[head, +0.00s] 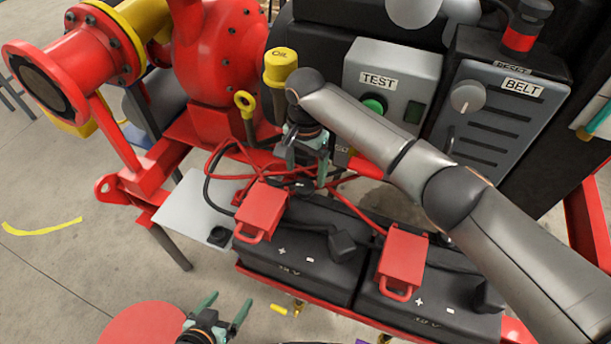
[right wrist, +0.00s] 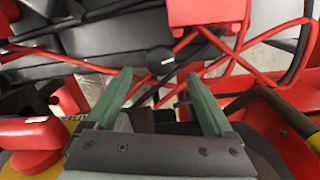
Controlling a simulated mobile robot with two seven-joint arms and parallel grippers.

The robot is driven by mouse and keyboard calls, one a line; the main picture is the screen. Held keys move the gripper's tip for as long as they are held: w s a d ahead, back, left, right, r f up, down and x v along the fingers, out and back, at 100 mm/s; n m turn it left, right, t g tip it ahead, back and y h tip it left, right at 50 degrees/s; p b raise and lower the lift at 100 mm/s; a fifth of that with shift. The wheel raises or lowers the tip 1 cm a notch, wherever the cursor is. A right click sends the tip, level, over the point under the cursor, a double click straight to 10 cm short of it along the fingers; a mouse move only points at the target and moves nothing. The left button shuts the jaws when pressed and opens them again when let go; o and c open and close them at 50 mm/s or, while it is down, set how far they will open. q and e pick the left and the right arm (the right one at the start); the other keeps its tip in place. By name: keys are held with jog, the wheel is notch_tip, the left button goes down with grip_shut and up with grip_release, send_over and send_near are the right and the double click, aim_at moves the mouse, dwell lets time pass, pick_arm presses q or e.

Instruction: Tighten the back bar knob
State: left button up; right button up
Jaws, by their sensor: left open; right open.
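A round black knob with a white mark (right wrist: 160,60) shows in the right wrist view, just beyond and between my right fingertips; it appears apart from them. I take it for the back bar knob. In the head view my right gripper (head: 305,170) points down behind the batteries, among the cables, and largely hides that spot. My right gripper (right wrist: 158,76) is open, with nothing between its green fingers. My left gripper (head: 222,308) is open and empty, low at the front left, away from the batteries.
Two black batteries (head: 290,262) with red terminal covers (head: 404,258) stand in a red tray. Red and black cables cross near the right gripper. A yellow oil cap (head: 281,66), a ring-handled dipstick (head: 245,102) and the TEST box (head: 393,78) stand close behind.

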aim_at(305, 184)
notch_tip(305, 184, down, 5)
dwell(0.3)
jog(key=c, duration=1.4)
